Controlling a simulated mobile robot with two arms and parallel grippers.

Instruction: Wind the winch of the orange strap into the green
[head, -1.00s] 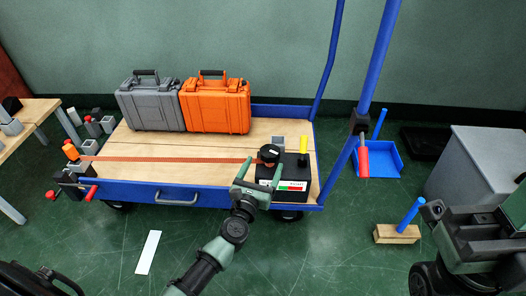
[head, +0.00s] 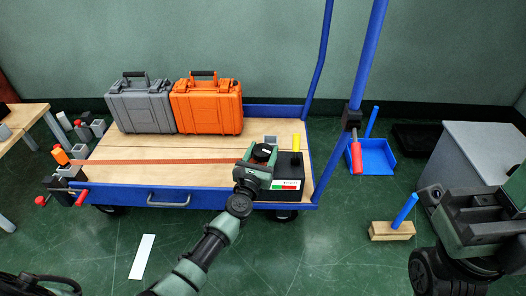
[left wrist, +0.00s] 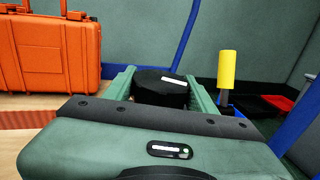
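The orange strap (head: 150,161) runs flat across the wooden cart bed to a black winch box (head: 288,185) with a red, white and green gauge strip (head: 285,184) on its front. The gauge's pointer is too small to read. A round black knob (head: 262,153) tops the winch; it also shows in the left wrist view (left wrist: 160,88). My left gripper (head: 259,160) has one finger on each side of the knob. Whether both fingers press on it, I cannot tell. Part of my right arm (head: 475,215) is at the right edge; its finger state is unclear.
A grey case (head: 141,106) and an orange case (head: 206,106) stand at the back of the bed. A yellow handle (head: 296,144) rises right beside the knob, also in the left wrist view (left wrist: 227,70). A blue post (head: 368,55) stands at the cart's right.

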